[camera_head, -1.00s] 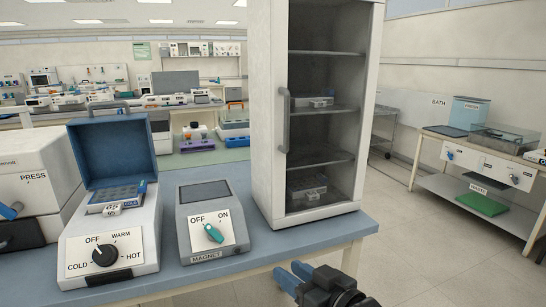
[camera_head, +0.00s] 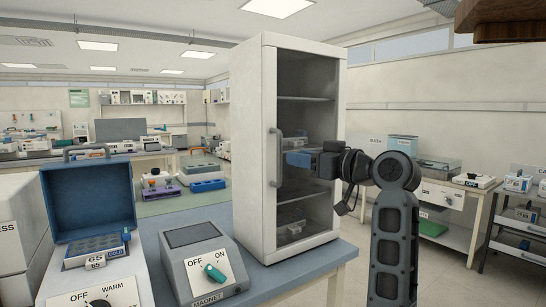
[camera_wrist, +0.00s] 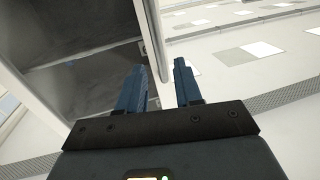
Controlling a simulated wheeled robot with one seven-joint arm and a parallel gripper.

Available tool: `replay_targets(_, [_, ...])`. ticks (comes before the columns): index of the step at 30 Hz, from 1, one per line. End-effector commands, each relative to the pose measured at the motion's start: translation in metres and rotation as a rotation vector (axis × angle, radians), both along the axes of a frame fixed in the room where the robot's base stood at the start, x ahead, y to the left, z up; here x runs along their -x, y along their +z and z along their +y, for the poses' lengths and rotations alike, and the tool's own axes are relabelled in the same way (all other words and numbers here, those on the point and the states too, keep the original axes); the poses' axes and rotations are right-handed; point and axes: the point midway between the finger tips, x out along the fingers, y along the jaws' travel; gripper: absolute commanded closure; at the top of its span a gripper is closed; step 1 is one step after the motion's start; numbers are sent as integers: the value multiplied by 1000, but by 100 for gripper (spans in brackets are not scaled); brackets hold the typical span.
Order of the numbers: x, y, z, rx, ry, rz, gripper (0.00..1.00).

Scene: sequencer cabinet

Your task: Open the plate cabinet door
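The plate cabinet (camera_head: 255,110) is a tall white cabinet standing on the blue bench, with a dark glass door (camera_head: 305,120) that looks closed. A vertical grey bar handle (camera_head: 274,157) is on the left side of the door. My gripper (camera_head: 288,159), with blue fingers, is in front of the door at handle height, just right of the handle. In the wrist view my gripper (camera_wrist: 160,66) is open, and the handle (camera_wrist: 153,35) appears in the gap between its fingertips. I cannot tell whether a finger touches it. Plates sit on shelves behind the glass.
On the bench (camera_head: 155,262), left of the cabinet, are a magnet device (camera_head: 203,262) and a blue-lidded heater (camera_head: 90,205). A side table (camera_head: 455,225) with a bath stands at the right. Open floor lies between it and the cabinet.

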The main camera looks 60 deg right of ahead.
Motion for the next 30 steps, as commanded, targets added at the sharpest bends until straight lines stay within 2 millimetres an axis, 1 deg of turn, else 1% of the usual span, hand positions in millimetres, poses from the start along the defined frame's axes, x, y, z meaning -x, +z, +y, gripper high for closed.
replay_targets(2, [1, 4, -2, 7, 2, 1, 65])
replay_targets(5, [-6, 6, -5, 8, 4, 2, 65])
replay_targets(15, [-53, 6, -22, 7, 4, 1, 65])
replay_targets(18, [-63, 5, -25, 7, 4, 1, 65])
replay_targets(23, [-70, 5, -29, 7, 2, 1, 65])
replay_targets(30, [-71, 4, -29, 7, 2, 1, 65])
